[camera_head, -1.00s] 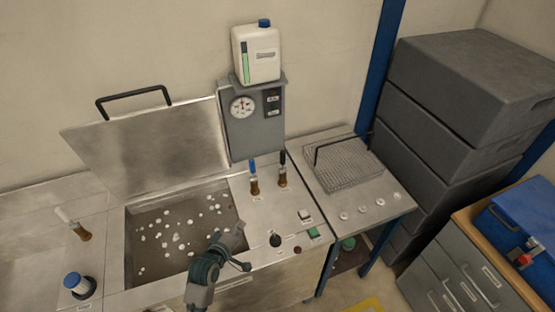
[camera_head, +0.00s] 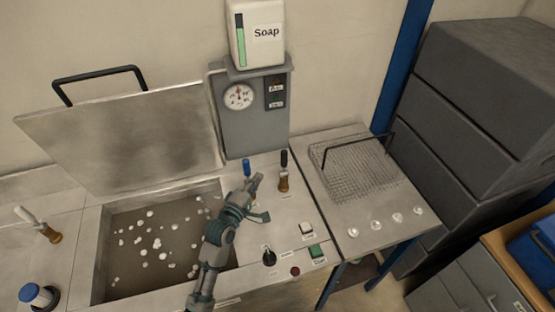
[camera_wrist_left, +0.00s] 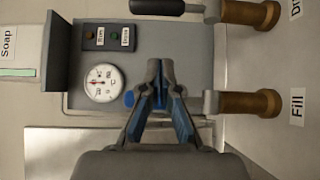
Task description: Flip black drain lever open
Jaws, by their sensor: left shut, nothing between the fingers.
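The black drain lever (camera_head: 284,158) stands upright on its brass valve (camera_head: 283,183) at the back right of the sink panel. In the left wrist view the black handle (camera_wrist_left: 158,6) is at the top edge, beside a brass body (camera_wrist_left: 250,13) with a partly cut-off label. My left gripper (camera_head: 256,182) is shut and empty, just left of the drain valve and apart from the black handle. In the wrist view its fingertips (camera_wrist_left: 160,85) overlap the blue fill lever (camera_wrist_left: 129,98), hiding most of its handle. My right gripper is out of view.
The blue lever (camera_head: 246,168) stands close left of the black one. The sink (camera_head: 120,270) holds white bits under a raised lid (camera_head: 130,140). A gauge box (camera_head: 240,120) with a soap canister (camera_head: 258,35) is behind. A wire basket (camera_head: 360,170) stands right.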

